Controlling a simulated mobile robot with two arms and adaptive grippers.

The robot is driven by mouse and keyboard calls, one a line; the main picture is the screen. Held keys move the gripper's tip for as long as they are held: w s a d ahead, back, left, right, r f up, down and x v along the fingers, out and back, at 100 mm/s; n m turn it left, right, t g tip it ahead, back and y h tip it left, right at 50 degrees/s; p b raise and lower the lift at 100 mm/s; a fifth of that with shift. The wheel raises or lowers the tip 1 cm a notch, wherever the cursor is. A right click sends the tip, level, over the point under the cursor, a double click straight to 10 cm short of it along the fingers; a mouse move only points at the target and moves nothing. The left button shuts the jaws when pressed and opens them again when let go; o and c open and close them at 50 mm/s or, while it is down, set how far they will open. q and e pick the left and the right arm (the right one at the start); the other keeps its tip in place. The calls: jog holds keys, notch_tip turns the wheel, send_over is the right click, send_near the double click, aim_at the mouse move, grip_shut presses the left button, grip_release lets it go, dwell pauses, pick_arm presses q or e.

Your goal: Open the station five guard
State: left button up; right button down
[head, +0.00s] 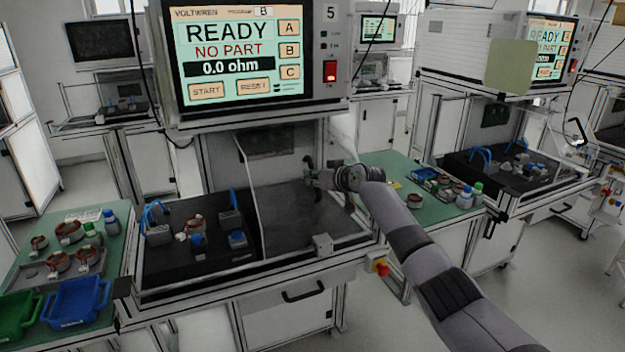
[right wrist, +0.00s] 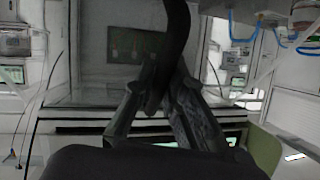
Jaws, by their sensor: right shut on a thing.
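The station five tester (head: 331,13) has a lit screen reading READY, NO PART. Below it is the station's bay, with a clear guard panel whose pale edge (head: 249,190) slants down through the middle of the bay. My right gripper (head: 312,178) is at the right part of the bay, below the screen. In the right wrist view its fingers (right wrist: 160,95) are shut on a dark curved bar (right wrist: 176,35), which looks like the guard's handle. The grip is partly hidden by the fingers. The guard's exact position is hard to tell. My left gripper is out of view.
A black fixture bed (head: 215,255) with coils and blue clamps fills the bay's left half. A green side table (head: 115,262) holds parts, a green bin (head: 18,312) and a blue bin (head: 76,300).

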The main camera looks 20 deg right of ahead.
jog(key=c, duration=1.9)
grip_release()
jog(key=v, duration=1.2)
jog(key=shift+a, duration=0.1)
